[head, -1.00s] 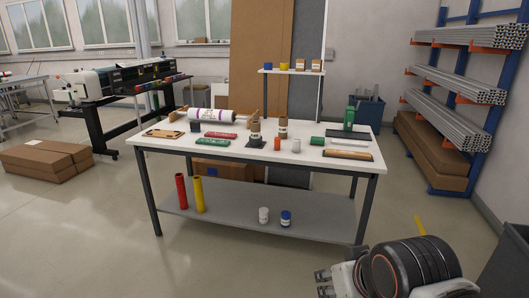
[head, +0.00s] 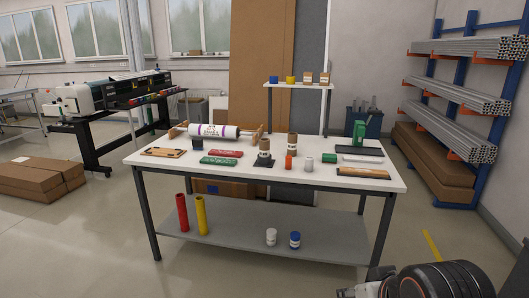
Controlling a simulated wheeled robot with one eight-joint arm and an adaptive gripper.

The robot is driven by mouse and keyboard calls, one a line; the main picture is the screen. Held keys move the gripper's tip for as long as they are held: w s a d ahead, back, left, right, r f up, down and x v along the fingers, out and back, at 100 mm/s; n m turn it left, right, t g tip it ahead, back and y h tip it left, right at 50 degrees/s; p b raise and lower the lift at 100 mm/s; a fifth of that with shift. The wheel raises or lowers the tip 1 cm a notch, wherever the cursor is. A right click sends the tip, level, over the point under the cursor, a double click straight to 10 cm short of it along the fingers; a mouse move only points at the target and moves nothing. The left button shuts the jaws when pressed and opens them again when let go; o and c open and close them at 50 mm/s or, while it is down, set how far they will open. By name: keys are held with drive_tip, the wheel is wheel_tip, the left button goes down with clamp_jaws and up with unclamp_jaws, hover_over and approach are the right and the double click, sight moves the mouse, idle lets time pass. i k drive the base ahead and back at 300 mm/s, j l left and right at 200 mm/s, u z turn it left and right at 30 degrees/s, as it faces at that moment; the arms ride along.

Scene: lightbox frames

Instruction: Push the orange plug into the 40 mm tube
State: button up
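A small orange-red cylinder (head: 289,162), which looks like the orange plug, stands on the white-topped table in the head view. Two brown cardboard tubes stand close behind it: one (head: 264,146) on a black base (head: 263,161), the other (head: 292,142) to its right. Each has a pale label too small to read, so I cannot tell which is 40 mm. My gripper (head: 360,291) is at the bottom edge, right of centre, well in front of the table and far from the plug. It is mostly cut off, and its opening cannot be judged.
The table (head: 225,176) also holds a white cylinder (head: 309,164), a green cylinder (head: 329,158), a green upright object (head: 359,133), a wooden-framed roll (head: 214,131) and flat pieces. Red and yellow tubes stand on its lower shelf (head: 245,238). Floor in front is clear.

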sight(263, 142)
drive_tip(key=i+l+u, duration=0.35)
drive_tip(key=i+l, duration=0.45)
drive_tip(key=i, duration=0.5)
drive_tip(key=i+l+u, duration=0.35)
drive_tip(key=i+l, duration=0.75)
drive_tip(key=i, duration=0.1)
